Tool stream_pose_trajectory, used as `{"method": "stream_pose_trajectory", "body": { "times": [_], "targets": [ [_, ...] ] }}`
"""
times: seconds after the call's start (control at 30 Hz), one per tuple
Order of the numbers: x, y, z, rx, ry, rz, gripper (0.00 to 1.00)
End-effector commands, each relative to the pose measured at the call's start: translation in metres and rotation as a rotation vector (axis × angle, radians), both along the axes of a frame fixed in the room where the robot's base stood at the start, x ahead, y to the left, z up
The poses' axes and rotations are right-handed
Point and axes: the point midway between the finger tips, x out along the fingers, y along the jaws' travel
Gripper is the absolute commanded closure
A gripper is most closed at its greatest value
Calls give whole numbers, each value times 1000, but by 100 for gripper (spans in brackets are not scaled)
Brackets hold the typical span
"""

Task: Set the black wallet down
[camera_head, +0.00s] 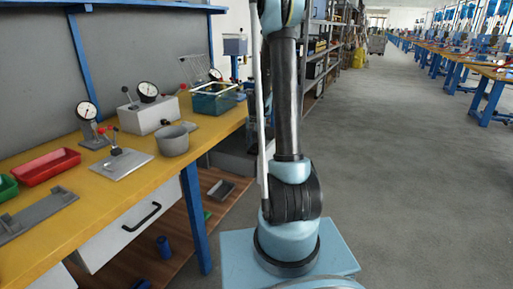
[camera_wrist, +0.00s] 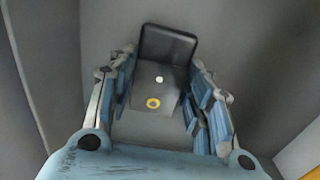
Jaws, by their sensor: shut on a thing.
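The black wallet (camera_wrist: 168,47) shows at the upper middle of the wrist view as a dark, flat piece with rounded corners. My gripper (camera_wrist: 164,68) has its blue-padded fingers on either side of the wallet's near end and is shut on it. The far part of the wallet sticks out past the fingertips; its near edge is partly hidden by the gripper. Neither the wallet nor my gripper shows in the head view, where only my arm stands upright.
The bench's front left has bare patches. A shelf (camera_head: 318,75) stands behind my arm. Open grey floor (camera_head: 420,170) lies at right.

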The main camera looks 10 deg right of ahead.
Motion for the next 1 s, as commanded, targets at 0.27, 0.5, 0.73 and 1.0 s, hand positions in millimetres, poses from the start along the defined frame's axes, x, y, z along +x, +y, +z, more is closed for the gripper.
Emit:
{"method": "stream_pose_trajectory", "body": {
  "times": [0.27,0.5,0.73,1.0],
  "targets": [
    [0,0,0,0,0,0,34],
    [0,-1,1,0,0,-2,34],
    [0,-2,24,0,0,-2,34],
    [0,-2,72,0,0,-3,34]
  ]
}}
